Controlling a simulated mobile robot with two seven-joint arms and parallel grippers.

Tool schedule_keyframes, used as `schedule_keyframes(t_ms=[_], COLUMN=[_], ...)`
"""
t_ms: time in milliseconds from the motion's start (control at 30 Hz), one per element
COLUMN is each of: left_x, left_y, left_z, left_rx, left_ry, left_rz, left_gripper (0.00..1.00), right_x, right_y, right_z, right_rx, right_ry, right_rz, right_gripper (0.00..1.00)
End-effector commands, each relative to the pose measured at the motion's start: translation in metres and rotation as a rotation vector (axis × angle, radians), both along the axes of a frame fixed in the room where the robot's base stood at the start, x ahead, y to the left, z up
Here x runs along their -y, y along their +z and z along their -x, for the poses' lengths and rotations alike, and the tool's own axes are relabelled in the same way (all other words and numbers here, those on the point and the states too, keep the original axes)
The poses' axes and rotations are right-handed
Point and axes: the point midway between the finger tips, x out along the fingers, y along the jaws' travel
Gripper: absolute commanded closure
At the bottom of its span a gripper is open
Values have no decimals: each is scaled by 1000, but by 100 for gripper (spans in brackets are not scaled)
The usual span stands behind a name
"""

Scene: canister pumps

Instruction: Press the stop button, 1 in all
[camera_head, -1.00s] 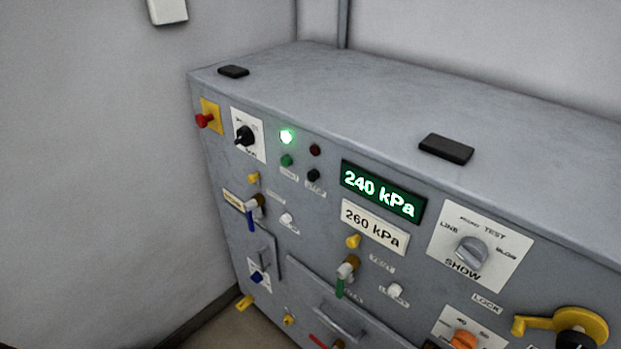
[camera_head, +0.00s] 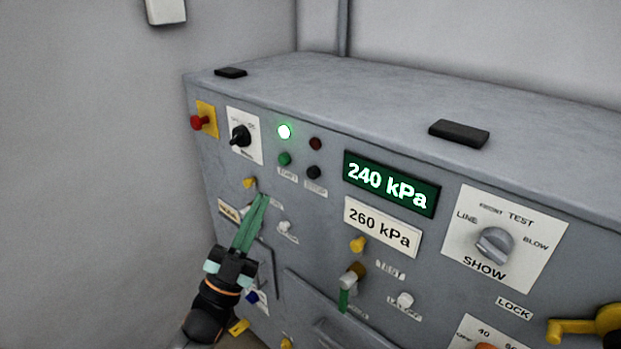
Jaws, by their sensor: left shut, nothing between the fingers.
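The stop button (camera_head: 314,172) is a small black round button on the upper left of the grey panel, above a label that seems to read STOP. A green button (camera_head: 284,159) sits just left of it. Above them are a lit green lamp (camera_head: 284,132) and a dark red lamp (camera_head: 316,143). My left gripper (camera_head: 262,199) has long green fingers, shut and empty, pointing up in front of the panel. Its tips are below and left of the stop button, apart from it. My right gripper is not in view.
A red mushroom button (camera_head: 198,122) and a black rotary switch (camera_head: 240,136) are at the panel's upper left. A green display (camera_head: 391,184) reads 240 kPa, above a 260 kPa plate (camera_head: 381,228). Yellow and white knobs and a valve stick out lower down.

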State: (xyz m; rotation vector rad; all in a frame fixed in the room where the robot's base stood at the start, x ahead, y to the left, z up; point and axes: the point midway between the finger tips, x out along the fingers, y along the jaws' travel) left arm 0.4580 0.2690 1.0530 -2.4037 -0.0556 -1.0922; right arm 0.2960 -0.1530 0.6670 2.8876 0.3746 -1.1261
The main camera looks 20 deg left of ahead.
Motion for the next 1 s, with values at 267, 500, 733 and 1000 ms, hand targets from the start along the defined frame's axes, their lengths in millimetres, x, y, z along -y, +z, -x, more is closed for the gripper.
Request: schedule_keyframes(t_ms=[267,500,733,1000], left_x=[1,10,21,29], left_y=[-1,-2,-2,-2], left_z=[-4,-29,-60,-81], left_rx=[-2,-1,-2,-4], left_ry=[-1,-2,-2,-1], left_rz=[2,4,3,2], left_gripper=[100,100,100,100], right_x=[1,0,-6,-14], right_y=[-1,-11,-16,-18], right_z=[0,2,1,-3], right_rx=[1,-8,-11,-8], right_ry=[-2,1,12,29], right_rz=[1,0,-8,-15], right_gripper=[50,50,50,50])
